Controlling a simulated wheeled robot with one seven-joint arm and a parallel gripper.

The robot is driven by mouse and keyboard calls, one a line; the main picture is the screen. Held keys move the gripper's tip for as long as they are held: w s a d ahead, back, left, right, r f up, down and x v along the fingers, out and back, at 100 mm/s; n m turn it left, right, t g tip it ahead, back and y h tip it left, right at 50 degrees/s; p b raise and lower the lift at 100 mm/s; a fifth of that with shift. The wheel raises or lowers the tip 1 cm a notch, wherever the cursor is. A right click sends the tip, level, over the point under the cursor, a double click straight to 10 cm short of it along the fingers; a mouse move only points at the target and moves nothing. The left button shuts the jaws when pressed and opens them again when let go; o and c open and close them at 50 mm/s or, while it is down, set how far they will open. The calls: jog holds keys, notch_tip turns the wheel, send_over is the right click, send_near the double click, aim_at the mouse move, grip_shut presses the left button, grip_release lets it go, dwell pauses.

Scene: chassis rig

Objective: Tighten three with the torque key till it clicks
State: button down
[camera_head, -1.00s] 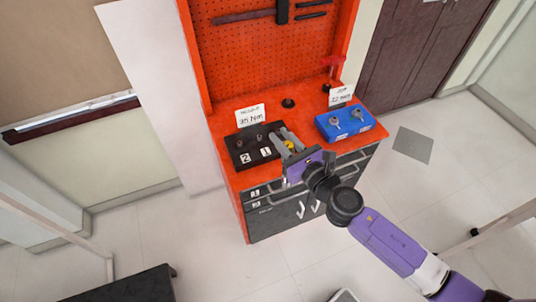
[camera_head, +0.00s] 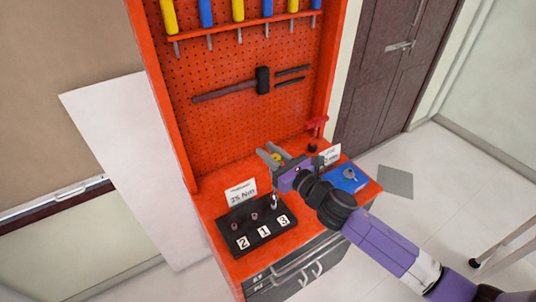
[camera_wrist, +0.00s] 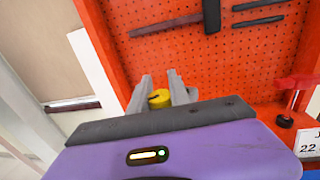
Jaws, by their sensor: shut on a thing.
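My gripper (camera_head: 271,157) is shut on a yellow-topped piece (camera_head: 278,157), likely the torque key. In the wrist view the yellow top (camera_wrist: 159,98) sits between the fingers (camera_wrist: 160,92); the part below it is hidden. The gripper appears raised above the bench, behind the black block (camera_head: 262,237). The block carries labels 2, 1 and 3, left to right. Small bolts stand behind the labels; the one at three (camera_head: 274,203) looks taller and paler. I cannot tell whether the held piece touches anything.
A sign reading 35 Nm (camera_head: 241,193) stands behind the block. A blue holder (camera_head: 345,181) with a metal key is right of my gripper, partly hidden by it, near another sign (camera_head: 330,154). A red-handled item (camera_head: 316,124) stands behind. An orange pegboard (camera_head: 225,110) rises at the back.

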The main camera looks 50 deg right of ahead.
jog(key=shift+w+r, duration=0.1)
jog(key=shift+w, duration=0.15)
